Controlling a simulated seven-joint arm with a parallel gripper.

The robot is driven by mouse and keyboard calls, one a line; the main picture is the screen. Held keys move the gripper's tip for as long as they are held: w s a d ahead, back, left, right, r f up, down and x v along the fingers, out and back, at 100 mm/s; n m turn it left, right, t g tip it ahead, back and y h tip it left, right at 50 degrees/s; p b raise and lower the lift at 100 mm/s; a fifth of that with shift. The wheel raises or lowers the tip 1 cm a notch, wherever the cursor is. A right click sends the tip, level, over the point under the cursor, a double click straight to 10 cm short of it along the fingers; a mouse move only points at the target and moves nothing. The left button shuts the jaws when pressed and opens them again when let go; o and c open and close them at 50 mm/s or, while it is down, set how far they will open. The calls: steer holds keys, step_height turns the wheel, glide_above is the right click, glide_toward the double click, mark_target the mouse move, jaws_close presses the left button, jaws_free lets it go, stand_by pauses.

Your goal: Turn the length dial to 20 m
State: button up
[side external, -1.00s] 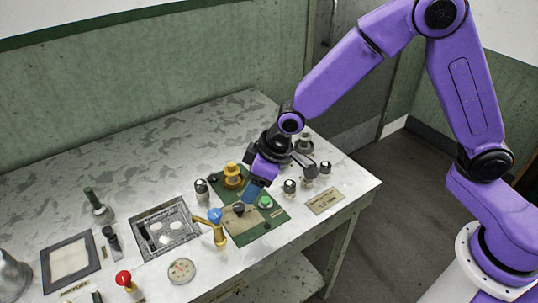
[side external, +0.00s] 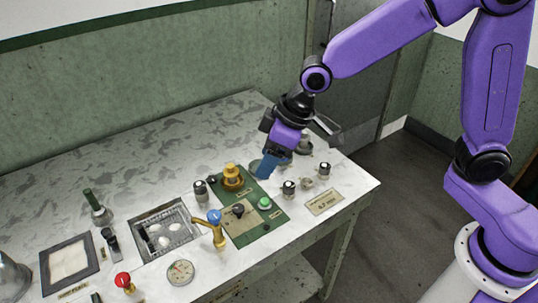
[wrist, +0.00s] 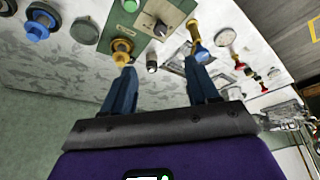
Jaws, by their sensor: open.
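A black dial knob (side external: 238,210) stands on a beige plate (side external: 246,225) on the green panel (side external: 268,222). I take it for the length dial; its markings are too small to read. In the wrist view the knob (wrist: 160,30) has a light pointer mark, beyond my fingertips. My gripper (side external: 266,168) is above the back of the panel, apart from the knob. Its two blue fingers are spread in the wrist view (wrist: 163,72), with nothing held between them.
On the panel are a brass fitting (side external: 232,178) and a green button (side external: 265,203). A blue-topped brass tap (side external: 217,229) stands left of the panel, near a basin (side external: 150,243). Black-and-silver knobs (side external: 289,188) stand to its right. The back of the table is clear.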

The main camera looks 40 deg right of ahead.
steer(key=r+m+g+h, duration=0.1)
steer(key=m+g+h, duration=0.2)
steer(key=m, duration=0.1)
glide_above(238, 207)
step_height(238, 207, down, 17)
steer(key=shift+f, duration=0.1)
stand_by(0.8)
steer(key=c, duration=1)
steer(key=shift+m, duration=0.3)
steer(key=shift+c, duration=0.2)
